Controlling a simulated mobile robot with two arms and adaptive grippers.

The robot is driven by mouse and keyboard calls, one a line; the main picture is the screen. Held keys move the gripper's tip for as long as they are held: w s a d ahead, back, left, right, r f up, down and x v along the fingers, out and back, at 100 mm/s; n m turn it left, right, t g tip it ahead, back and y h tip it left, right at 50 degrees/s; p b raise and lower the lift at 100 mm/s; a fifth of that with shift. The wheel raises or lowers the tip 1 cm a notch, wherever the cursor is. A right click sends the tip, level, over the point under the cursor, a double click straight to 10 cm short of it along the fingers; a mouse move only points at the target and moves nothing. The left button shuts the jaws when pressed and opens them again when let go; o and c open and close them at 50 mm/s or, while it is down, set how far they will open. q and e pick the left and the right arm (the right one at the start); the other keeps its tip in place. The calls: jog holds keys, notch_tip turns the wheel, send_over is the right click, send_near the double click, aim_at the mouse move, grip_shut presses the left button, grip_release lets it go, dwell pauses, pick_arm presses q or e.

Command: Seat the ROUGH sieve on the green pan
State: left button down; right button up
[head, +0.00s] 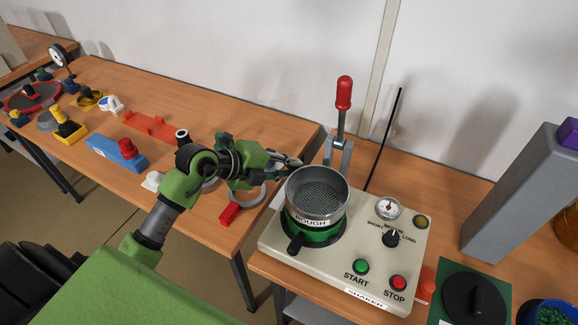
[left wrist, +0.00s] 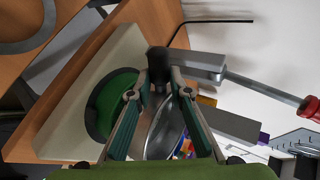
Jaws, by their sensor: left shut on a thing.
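The ROUGH sieve (head: 316,207), a metal ring with mesh inside and a ROUGH label, is over the green pan (head: 318,238) on the shaker. My left gripper (head: 292,163) is shut on the sieve at its back left side. The exact gap is hard to tell. My right gripper is not in view.
The shaker (head: 281,243) has START and STOP buttons, a dial and a gauge. A red-handled lever (head: 343,95) stands behind the sieve. A grey column (head: 515,195) is at right. Blue (head: 118,153) and orange (head: 150,126) fixtures lie on the left table.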

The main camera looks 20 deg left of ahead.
pick_arm(q)
jog(key=shift+f, duration=0.2)
jog(key=shift+f, duration=0.15)
dwell(0.3)
jog(key=shift+f, duration=0.25)
dwell(0.4)
jog(key=shift+f+b, duration=0.35)
jog(key=shift+f, duration=0.1)
jog(key=c, duration=1.2)
grip_release()
jog(key=shift+c, duration=0.2)
jog(key=shift+s+r, duration=0.1)
